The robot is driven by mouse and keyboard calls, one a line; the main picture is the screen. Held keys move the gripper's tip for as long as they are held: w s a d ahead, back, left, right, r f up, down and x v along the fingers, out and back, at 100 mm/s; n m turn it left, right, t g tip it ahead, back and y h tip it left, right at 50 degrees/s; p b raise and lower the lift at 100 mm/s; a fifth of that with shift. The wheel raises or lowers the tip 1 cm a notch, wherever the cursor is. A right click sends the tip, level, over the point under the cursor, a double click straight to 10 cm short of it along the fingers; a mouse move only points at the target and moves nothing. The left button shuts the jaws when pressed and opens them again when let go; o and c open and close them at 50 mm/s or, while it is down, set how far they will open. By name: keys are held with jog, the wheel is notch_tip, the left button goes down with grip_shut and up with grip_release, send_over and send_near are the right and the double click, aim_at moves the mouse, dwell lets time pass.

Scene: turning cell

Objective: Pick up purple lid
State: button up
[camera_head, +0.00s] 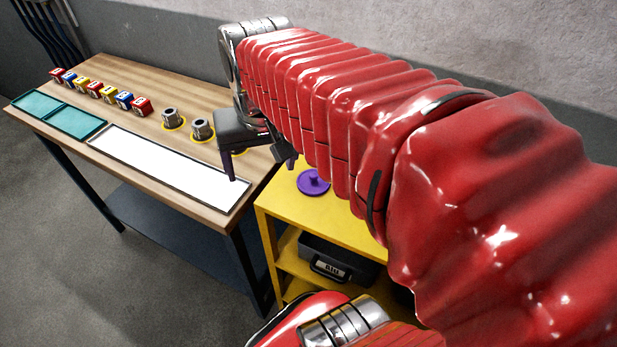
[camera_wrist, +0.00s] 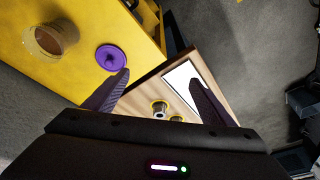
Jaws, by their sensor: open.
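The purple lid (camera_head: 313,182) is a round disc with a knob on top. It lies flat on the yellow shelf unit's top (camera_head: 290,209), right of the wooden table. In the wrist view the lid (camera_wrist: 110,57) lies beyond the tip of my left finger, near the yellow edge. My gripper (camera_head: 258,164) is open and hangs near the right end of the wooden table, left of the lid. In the wrist view the two fingers of my gripper (camera_wrist: 163,80) are spread, with nothing between them.
The wooden table (camera_head: 190,92) holds metal cylinders (camera_head: 171,117) on yellow rings, a row of coloured cubes (camera_head: 94,89), teal trays (camera_head: 72,119) and a long white panel (camera_head: 165,168). A brownish round container (camera_wrist: 52,37) stands on the yellow top.

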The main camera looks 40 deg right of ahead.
jog(key=shift+o, duration=1.2)
jog(key=d+m+g, duration=0.2)
jog(key=d+m, duration=0.4)
jog(key=d, duration=0.7)
jog(key=shift+w+f+g+y, duration=0.25)
jog(key=shift+w+g+y, duration=0.05)
jog(key=shift+g, duration=0.1)
jog(key=shift+s+d+m, duration=0.1)
jog(key=shift+d+m, duration=0.2)
jog(key=shift+d, duration=0.25)
jog(key=shift+f, duration=0.15)
send_over(314, 175)
notch_tip(314, 175, down, 8)
jog(key=shift+s+a+r, duration=0.1)
jog(key=shift+r, duration=0.15)
jog(key=shift+f, duration=0.45)
jog(key=shift+f, duration=0.1)
jog(key=shift+f, duration=2.55)
